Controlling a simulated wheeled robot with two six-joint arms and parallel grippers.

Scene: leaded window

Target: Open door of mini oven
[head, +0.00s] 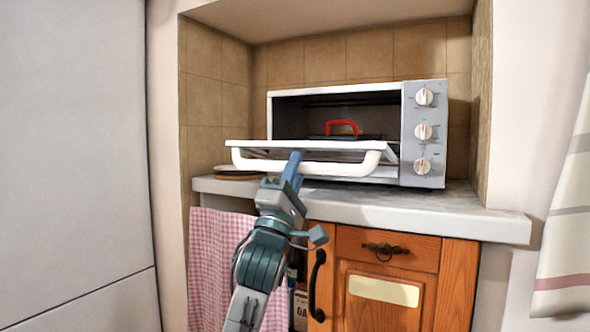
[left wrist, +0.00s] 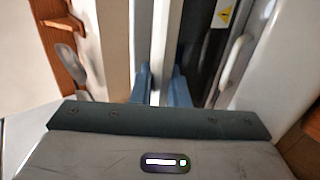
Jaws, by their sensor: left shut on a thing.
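The mini oven (head: 420,150) stands on the counter in a tiled niche, with a grey panel of dials on its right. Its door (head: 310,145) is swung down to nearly level, and the dark cavity is exposed. The white door handle (head: 335,168) runs along the door's front edge. My left gripper (head: 293,162) reaches up from below and is shut on the handle, near its middle. In the left wrist view the blue fingers (left wrist: 161,88) close around a pale bar, the handle (left wrist: 162,45). My right gripper is not in view.
A red-handled item (head: 341,128) shows inside the oven. A round board or plate (head: 238,173) lies on the counter (head: 440,205) at left. Below are a wooden cabinet (head: 385,290) and a pink checked curtain (head: 215,255). A striped cloth (head: 570,220) hangs at the far right.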

